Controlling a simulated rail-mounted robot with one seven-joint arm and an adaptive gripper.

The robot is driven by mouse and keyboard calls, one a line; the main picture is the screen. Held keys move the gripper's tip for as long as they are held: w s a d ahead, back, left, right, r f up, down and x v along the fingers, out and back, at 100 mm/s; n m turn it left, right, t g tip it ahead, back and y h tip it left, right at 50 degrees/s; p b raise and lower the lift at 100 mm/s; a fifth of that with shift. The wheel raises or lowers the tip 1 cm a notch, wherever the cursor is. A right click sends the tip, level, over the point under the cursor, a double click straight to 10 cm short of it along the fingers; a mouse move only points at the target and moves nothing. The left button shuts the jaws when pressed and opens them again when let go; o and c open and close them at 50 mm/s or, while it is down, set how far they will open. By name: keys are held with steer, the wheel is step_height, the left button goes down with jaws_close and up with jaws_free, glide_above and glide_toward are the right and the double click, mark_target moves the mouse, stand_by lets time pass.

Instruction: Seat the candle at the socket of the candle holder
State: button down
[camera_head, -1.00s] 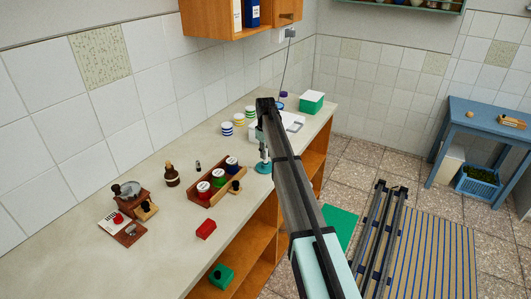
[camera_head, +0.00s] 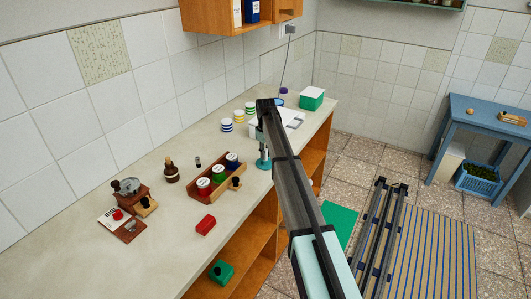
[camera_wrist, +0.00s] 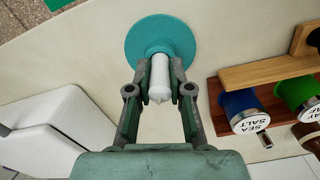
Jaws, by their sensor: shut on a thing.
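The white candle (camera_wrist: 160,76) is between the fingers of my gripper (camera_wrist: 160,88) in the wrist view; the gripper is shut on it. The teal candle holder (camera_wrist: 135,38) shows as a round disc just beyond the candle's far end. The candle overlaps the disc and hides its middle, so the socket is not visible and I cannot tell whether the candle is in it. In the head view the holder (camera_head: 264,164) stands on the counter near its front edge, directly below my gripper (camera_head: 263,147). The candle is too small to make out there.
A wooden rack (camera_head: 218,186) with several labelled jars stands left of the holder. A red box (camera_head: 206,224) lies in front of it. A white object (camera_wrist: 65,130) is on the other side in the wrist view. Striped cups (camera_head: 238,116) and a green-and-white box (camera_head: 312,99) stand farther back.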

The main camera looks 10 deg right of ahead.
mark_target(266, 149)
steer(key=shift+f, duration=0.15)
steer(key=c, duration=1)
jaws_free()
step_height(266, 149, up, 12)
steer(key=shift+r, duration=0.1)
